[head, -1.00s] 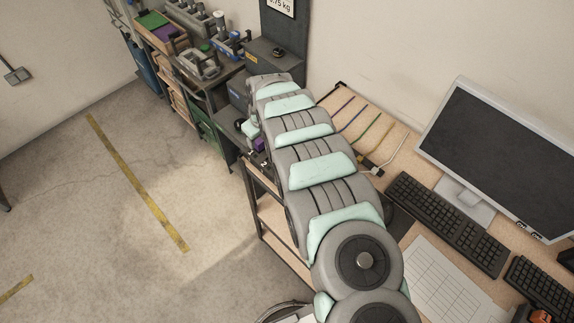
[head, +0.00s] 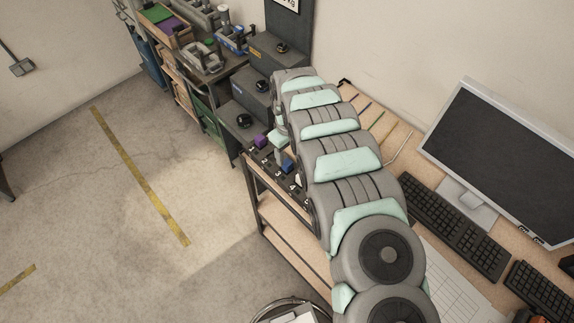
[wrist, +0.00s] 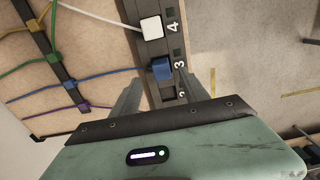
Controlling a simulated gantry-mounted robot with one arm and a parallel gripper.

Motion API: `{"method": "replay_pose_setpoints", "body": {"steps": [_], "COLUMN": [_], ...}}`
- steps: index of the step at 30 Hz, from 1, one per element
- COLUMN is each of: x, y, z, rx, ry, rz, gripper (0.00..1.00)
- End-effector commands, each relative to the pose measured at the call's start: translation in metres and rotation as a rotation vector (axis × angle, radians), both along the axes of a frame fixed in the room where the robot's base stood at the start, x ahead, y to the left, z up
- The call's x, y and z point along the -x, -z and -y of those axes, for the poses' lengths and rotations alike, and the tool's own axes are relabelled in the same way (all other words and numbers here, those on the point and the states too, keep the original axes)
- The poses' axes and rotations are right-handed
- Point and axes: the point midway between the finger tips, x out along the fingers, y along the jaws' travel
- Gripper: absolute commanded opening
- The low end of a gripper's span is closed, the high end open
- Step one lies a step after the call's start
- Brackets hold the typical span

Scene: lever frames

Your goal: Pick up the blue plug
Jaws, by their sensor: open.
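The blue plug (wrist: 161,69) sits at the dark numbered strip (wrist: 153,52) beside the number 3 in the wrist view, with a blue cable running off to the left. In the head view a small blue plug (head: 288,165) shows just left of my arm. My gripper (wrist: 172,82) is open and empty. In the wrist view its two fingers lie on either side of the blue plug, the left one nearer to it. I cannot tell how far above the plug they are. In the head view my arm mostly hides the gripper.
A white plug (wrist: 152,27) sits by number 4, close to the blue one. Yellow, green, blue and purple cables run from a dark holder (wrist: 47,50) on the wooden bench. A purple plug (head: 261,141) shows in the head view. A monitor (head: 500,155) and keyboard (head: 455,228) stand right.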

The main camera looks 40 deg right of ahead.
Motion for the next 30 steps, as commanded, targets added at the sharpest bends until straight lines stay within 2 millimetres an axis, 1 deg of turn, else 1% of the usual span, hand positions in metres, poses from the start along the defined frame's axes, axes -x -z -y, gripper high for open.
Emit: {"method": "replay_pose_setpoints", "body": {"steps": [7,15,21,28,30], "x": [-0.001,-0.001,-0.001,-0.001,0.0], "y": [0.019,0.045,0.051,0.051,0.051], "z": [-0.003,-0.006,-0.003,-0.003,-0.003], "rx": [-0.001,-0.004,0.001,0.001,0.001], "ry": [0.001,-0.002,0.001,0.0,0.0], "rz": [0.003,-0.001,0.002,0.001,0.0], "gripper": [0.53,0.53,0.53,0.53,0.48]}}
